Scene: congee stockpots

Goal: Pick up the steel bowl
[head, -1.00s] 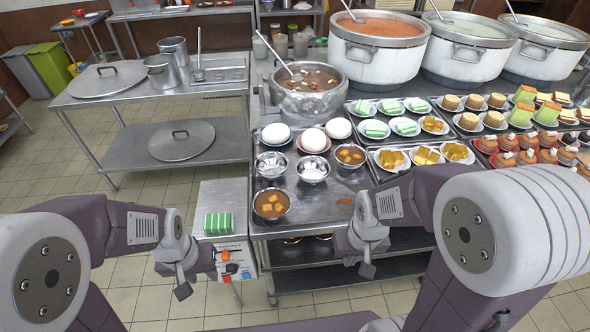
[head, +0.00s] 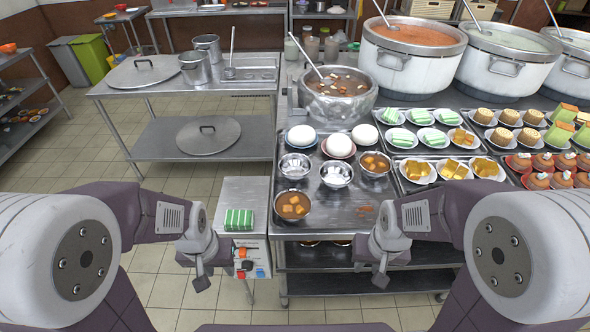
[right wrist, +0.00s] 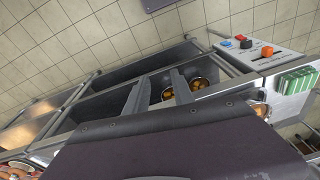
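Two empty steel bowls stand side by side on the steel counter in the head view: a left one (head: 295,165) and a right one (head: 336,174). Two similar bowls hold brown soup with orange chunks, one in front (head: 292,205) and one to the right (head: 375,163). My left gripper (head: 203,277) hangs empty before the control box, left of the bowls. Its finger gap is unclear. My right gripper (head: 380,274) hangs in front of the counter's front edge, apart from all bowls. In the right wrist view its fingers (right wrist: 157,92) are spread and empty.
White domed buns (head: 302,136) on plates sit behind the empty bowls. A large steel pot (head: 340,99) with a ladle stands behind them. Trays of plated cakes (head: 452,168) fill the right. A control box (head: 242,207) with a green striped block adjoins the counter's left side.

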